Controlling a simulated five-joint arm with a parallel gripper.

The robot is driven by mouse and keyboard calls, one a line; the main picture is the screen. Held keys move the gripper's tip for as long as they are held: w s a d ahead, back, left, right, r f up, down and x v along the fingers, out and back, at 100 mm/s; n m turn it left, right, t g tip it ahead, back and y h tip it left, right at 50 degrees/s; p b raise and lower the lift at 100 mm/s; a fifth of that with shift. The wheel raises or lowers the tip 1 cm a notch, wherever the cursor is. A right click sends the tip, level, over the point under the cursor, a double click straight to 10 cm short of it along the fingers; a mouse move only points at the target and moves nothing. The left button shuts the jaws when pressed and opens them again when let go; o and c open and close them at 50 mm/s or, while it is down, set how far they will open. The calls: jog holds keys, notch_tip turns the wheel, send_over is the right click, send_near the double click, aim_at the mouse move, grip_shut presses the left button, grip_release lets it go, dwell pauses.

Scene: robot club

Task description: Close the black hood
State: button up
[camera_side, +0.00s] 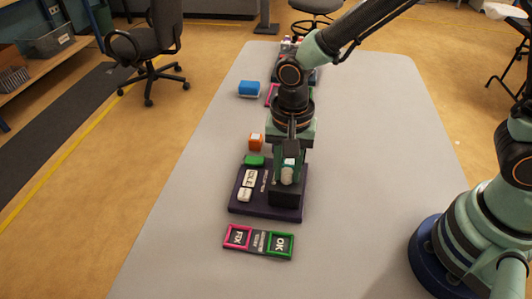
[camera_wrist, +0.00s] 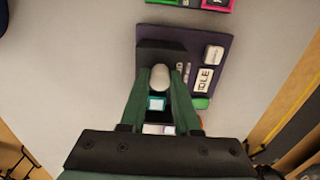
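The black hood (camera_side: 285,196) is a dark block on the right side of a dark purple base plate (camera_side: 240,207). In the wrist view the hood (camera_wrist: 160,48) sits at the plate's left side; I cannot tell how far it is open. In the wrist view the green fingers of my gripper (camera_wrist: 160,82) are apart, one on each side of a pale rounded knob (camera_wrist: 160,74). Whether they touch the knob is unclear. A small teal-edged square (camera_wrist: 156,103) shows between the fingers.
The plate carries a white IDLE label (camera_side: 250,178), a white button (camera_side: 244,194) and a green block (camera_side: 255,161). A FIX/OK tray (camera_side: 259,254) lies in front. Orange (camera_side: 256,142) and blue (camera_side: 249,88) blocks stand behind. The grey table is clear to the right.

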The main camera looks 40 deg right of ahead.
jog(key=shift+w+d, duration=0.1)
grip_shut()
jog(key=shift+w+d, duration=2.3)
jog(key=o, duration=0.6)
grip_release()
notch_tip(320, 180, up, 6)
